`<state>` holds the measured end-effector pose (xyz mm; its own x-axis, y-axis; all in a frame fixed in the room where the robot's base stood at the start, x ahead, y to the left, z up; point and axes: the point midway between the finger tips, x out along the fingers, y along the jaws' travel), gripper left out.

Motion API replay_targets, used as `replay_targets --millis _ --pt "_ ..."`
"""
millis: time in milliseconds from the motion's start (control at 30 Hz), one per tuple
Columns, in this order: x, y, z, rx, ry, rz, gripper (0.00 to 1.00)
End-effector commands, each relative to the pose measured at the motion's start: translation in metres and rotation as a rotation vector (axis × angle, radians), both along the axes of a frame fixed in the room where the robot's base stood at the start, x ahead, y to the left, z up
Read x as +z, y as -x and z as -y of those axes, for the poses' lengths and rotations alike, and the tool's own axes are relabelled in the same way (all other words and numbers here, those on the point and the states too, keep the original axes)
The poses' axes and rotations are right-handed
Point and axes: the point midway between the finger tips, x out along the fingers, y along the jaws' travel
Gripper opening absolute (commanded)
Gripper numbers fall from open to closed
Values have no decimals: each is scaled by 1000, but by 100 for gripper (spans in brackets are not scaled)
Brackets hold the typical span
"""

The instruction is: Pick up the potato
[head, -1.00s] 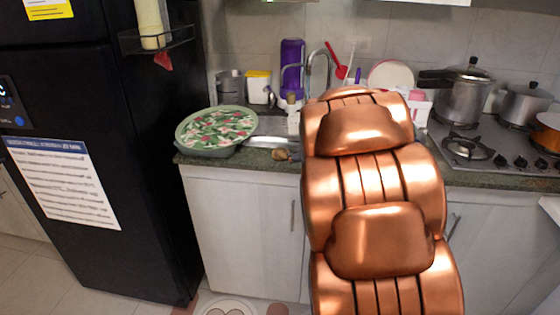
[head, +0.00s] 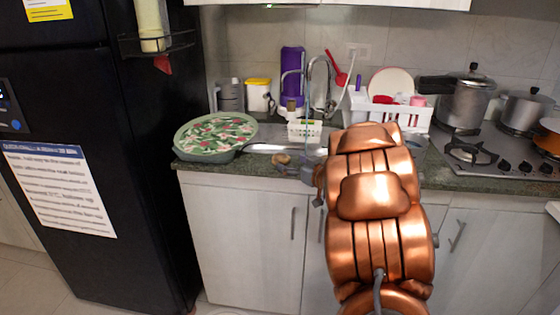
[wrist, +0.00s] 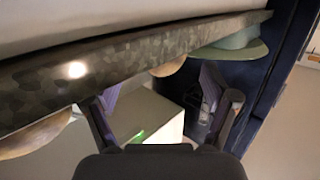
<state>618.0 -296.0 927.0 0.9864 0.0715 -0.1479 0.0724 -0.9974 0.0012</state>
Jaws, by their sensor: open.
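A small brown potato (head: 282,159) lies on the green stone counter near its front edge, right of the round green tray. A tan rounded shape, which looks like the potato (wrist: 169,66), shows in the wrist view, partly hidden by the counter edge. My gripper (head: 312,174) is at the counter's front edge, just right of the potato and apart from it, partly hidden by my copper arm. In the wrist view my gripper (wrist: 165,108) has its two dark fingers spread, with nothing held between them.
The counter edge (wrist: 110,75) runs close in front of the fingers. The green tray (head: 214,137) with a leafy pattern stands left of the potato. A white basket (head: 304,131), sink and dish rack (head: 385,113) are behind. Another tan shape (wrist: 35,135) is unclear.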

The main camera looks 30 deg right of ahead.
Motion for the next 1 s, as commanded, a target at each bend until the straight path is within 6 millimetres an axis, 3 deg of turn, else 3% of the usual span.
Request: replay_targets --millis 500,733,1000 --pt "-9 -50 -12 0 0 -1 85" --pt "-10 -52 -11 -1 -1 -2 85" --pt "-10 -52 -12 -1 -1 -2 59"
